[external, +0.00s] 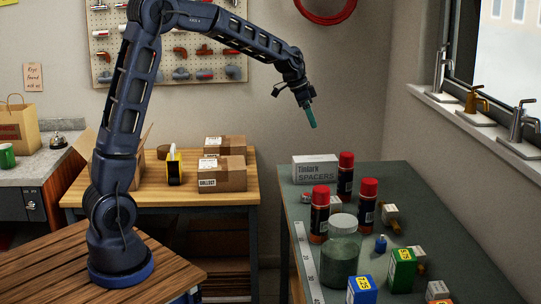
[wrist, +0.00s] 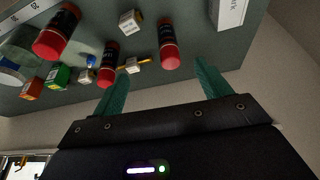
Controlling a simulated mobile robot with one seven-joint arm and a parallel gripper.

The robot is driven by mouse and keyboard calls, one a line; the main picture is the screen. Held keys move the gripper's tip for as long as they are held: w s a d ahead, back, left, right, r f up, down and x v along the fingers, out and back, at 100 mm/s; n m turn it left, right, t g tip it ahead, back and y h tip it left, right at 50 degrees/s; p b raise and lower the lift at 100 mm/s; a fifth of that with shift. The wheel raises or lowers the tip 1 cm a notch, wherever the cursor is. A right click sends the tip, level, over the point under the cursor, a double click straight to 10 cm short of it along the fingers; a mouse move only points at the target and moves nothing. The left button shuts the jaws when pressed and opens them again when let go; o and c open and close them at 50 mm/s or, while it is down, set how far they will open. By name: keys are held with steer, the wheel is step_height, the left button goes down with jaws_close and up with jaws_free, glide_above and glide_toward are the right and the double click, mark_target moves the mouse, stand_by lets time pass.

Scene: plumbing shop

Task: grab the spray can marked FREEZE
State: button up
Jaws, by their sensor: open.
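Three dark spray cans with red caps stand on the dark green table. One is at the back by the white spacers box (external: 346,180), one at the left by the jar (external: 319,218), one at the right (external: 367,204). The wrist view also shows the back can (wrist: 168,44), the left can (wrist: 56,32) and the right can (wrist: 108,62). I cannot read the word FREEZE on any of them. My gripper (external: 311,118) hangs above and behind the table, clear of the cans. In the wrist view its green fingers (wrist: 160,84) are spread and empty.
The white spacers box (external: 316,169) lies at the table's back edge. A green jar with a pale lid (external: 341,250), a ruler (external: 305,262), small blue, green and orange boxes and brass fittings crowd the table. Faucets stand on the windowsill (external: 460,120) at the right.

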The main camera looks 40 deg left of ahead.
steer(key=m, duration=0.2)
glide_toward(348, 163)
steer(key=w+a, duration=0.2)
steer(key=a, duration=0.1)
steer(key=shift+g, duration=0.3)
steer(key=x, duration=0.6)
steer(key=shift+w+d, duration=0.45)
steer(key=shift+h, duration=0.3)
steer(key=shift+x, duration=2.55)
steer(key=shift+d+r, duration=0.1)
steer(key=shift+d, duration=0.05)
steer(key=c, duration=1.6)
